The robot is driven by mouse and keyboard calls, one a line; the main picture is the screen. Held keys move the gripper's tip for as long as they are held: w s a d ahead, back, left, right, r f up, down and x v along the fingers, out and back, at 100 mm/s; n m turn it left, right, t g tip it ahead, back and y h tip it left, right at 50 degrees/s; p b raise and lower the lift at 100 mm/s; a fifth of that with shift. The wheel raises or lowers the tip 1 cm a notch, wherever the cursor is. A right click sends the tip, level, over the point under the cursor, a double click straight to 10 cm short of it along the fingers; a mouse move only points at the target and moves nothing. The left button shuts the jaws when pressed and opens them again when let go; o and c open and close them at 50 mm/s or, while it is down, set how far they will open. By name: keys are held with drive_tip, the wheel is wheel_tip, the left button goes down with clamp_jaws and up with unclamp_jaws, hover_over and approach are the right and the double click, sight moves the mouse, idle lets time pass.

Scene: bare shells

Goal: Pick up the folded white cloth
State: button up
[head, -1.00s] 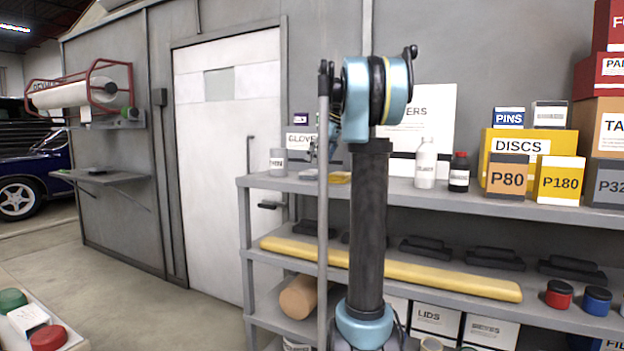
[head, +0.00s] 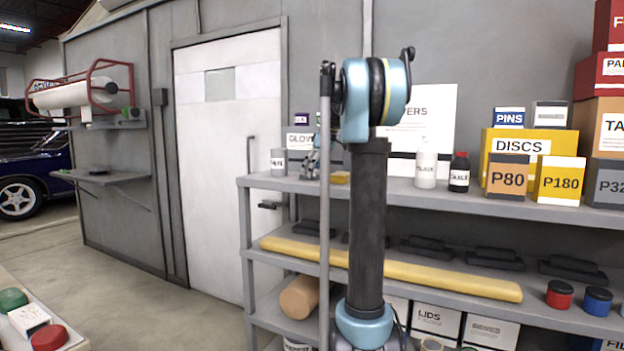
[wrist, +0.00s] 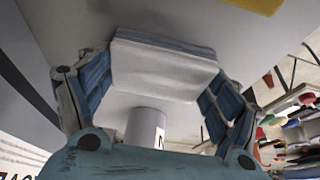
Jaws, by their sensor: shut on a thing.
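The folded white cloth (wrist: 160,70) shows in the wrist view as a flat, layered pad between the blue finger pads of my gripper (wrist: 160,88). A finger presses on each side of it, and my gripper is shut on it. The cloth is at the grey shelf top; I cannot tell whether it still touches it. In the head view my gripper (head: 312,163) is low over the left part of the top shelf, partly hidden by my arm. The cloth cannot be made out there.
A grey can (head: 278,162) stands left of my gripper on the shelf (head: 400,188). A yellow item (head: 340,177) lies to its right. A white bottle (head: 426,169) and a dark, red-capped bottle (head: 459,172) stand further right. A white box (head: 299,139) is behind.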

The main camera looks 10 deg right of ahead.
drive_tip(key=shift+r, duration=0.1)
wheel_tip(320, 180, up, 10)
idle(0.6)
drive_tip(key=o, duration=0.5)
drive_tip(key=c, duration=0.3)
